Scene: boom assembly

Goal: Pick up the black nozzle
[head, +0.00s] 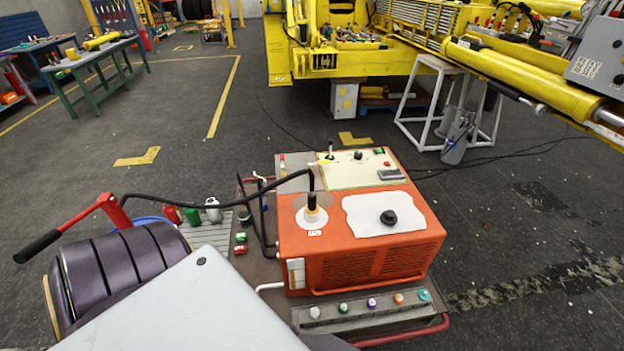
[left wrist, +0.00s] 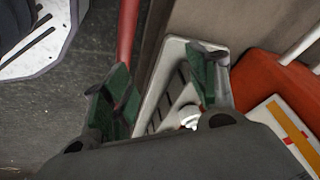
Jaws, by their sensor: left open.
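In the head view, a small round black piece (head: 388,217) lies on a white sheet on top of the orange machine. A black upright part (head: 312,202) stands in a white cone to its left, with a black hose by its top. I cannot tell for certain which is the black nozzle; neither shows clearly in the left wrist view. My left gripper (left wrist: 160,85) is open in the left wrist view, with a pale slotted tray (left wrist: 155,85) and a small white object (left wrist: 189,117) behind its fingers. My right gripper is not in view.
A black hose (head: 215,197) arches over that side. A dark seat (head: 110,262) and red lever (head: 85,215) stand at left.

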